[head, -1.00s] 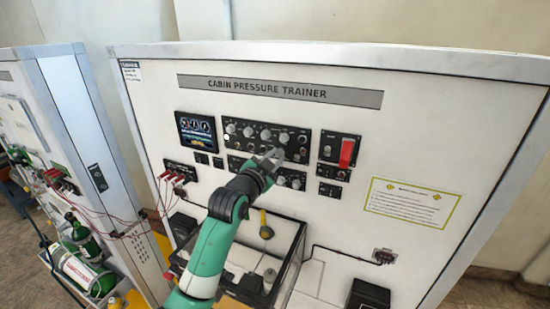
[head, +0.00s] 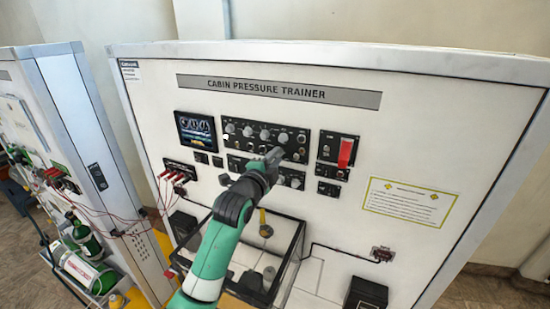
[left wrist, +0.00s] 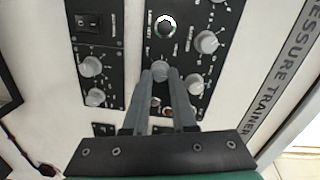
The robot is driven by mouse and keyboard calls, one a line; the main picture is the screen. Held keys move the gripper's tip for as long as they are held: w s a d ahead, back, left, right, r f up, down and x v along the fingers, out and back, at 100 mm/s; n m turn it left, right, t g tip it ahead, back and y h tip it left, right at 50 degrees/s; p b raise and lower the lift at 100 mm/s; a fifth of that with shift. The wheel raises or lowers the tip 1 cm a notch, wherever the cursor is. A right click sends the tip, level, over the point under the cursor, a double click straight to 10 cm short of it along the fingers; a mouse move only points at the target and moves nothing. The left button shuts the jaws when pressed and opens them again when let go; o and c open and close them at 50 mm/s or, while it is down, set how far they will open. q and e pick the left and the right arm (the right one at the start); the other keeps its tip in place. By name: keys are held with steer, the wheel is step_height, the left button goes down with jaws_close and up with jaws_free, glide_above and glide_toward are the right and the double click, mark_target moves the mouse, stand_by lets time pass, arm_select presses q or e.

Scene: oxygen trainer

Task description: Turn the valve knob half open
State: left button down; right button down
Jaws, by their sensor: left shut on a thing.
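My left gripper (head: 274,155) reaches up to the black control panel of the cabin pressure trainer. In the left wrist view its two fingers (left wrist: 161,80) sit on either side of a round grey knob (left wrist: 160,69) and are shut on it. In the head view the gripper hides this knob. Other similar grey knobs show on the panel, one beside it in the left wrist view (left wrist: 207,42). I cannot read the labels, nor tell the held knob's angle. My right gripper is not in view.
A red switch cover (head: 346,153) is right of the panel and a small screen (head: 196,132) is left of it. An open-topped clear box (head: 297,240) juts out below my arm. Red cables (head: 112,212) hang at the left beside green cylinders (head: 82,270).

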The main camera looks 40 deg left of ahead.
arm_select(q)
steer(key=shift+f, duration=0.2)
stand_by(0.3)
steer(key=c, duration=1)
jaws_free()
steer(key=shift+o, duration=1.4)
steer(key=shift+r, duration=0.15)
